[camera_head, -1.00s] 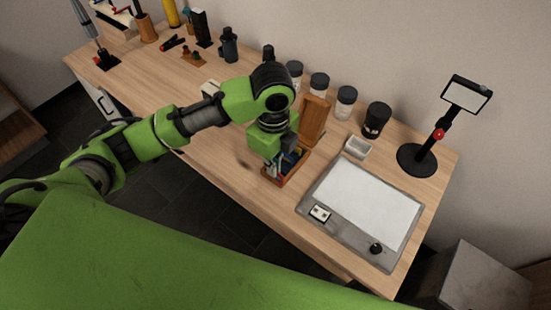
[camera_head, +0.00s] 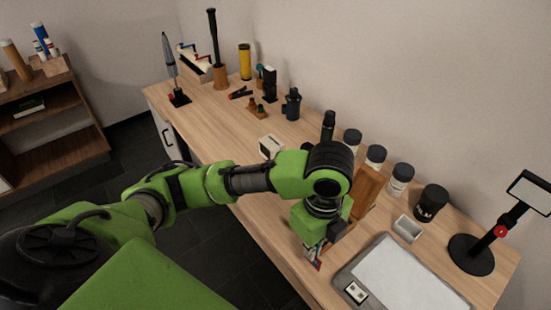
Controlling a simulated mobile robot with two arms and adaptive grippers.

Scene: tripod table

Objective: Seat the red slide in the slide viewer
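My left gripper (camera_head: 325,240) points down over an open wooden slide box (camera_head: 364,192), whose raised lid stands behind it. The gripper and arm hide most of the box. Several coloured slides (camera_head: 315,262) show at the gripper's lower edge, with some red among them. I cannot tell which is the red slide, or whether the fingers are open or hold anything. A small whitish device (camera_head: 270,146), perhaps the slide viewer, stands on the table left of my gripper, behind my forearm. My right gripper is out of view.
A light pad (camera_head: 400,282) with a small white-framed item (camera_head: 356,292) lies right of the box. Black-lidded jars (camera_head: 400,180), a small tray (camera_head: 407,228) and a magnifier stand (camera_head: 472,255) line the back. Bare tabletop (camera_head: 215,135) shows further left.

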